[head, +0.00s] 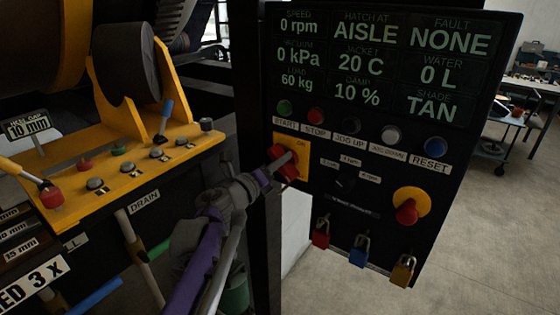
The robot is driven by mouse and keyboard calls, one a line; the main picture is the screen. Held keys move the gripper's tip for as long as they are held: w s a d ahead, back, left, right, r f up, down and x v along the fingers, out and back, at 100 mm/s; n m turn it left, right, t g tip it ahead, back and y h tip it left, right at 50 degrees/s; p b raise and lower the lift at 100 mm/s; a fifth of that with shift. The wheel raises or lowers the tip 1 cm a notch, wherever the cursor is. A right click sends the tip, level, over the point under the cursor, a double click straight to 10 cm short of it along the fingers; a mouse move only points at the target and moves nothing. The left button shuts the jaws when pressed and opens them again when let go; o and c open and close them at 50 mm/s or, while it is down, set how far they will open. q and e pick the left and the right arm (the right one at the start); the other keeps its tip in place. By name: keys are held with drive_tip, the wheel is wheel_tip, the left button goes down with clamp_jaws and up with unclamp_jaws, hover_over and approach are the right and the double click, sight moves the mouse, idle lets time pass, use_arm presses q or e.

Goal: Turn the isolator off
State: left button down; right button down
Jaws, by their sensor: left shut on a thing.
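The isolator (277,153) is a red rotary handle on a yellow plate, at the left side of the black control panel (455,160). The word ON shows at the plate's upper right. My left gripper (275,172) reaches up from below and is shut on the red handle. The gripper's fingers partly cover the handle, so its exact angle is hard to read. My right gripper is not in view.
A red emergency knob (407,212) is at right. Red (321,232), blue (359,251) and yellow (402,270) padlocks hang below. A yellow lever console (130,165) stands left.

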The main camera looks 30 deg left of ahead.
use_arm(q)
drive_tip(key=c, duration=0.6)
unclamp_jaws()
drive_tip(key=shift+c, duration=0.2)
drive_tip(key=s+b, duration=0.1)
drive_tip(key=s, duration=0.9)
drive_tip(key=shift+s+a, duration=0.4)
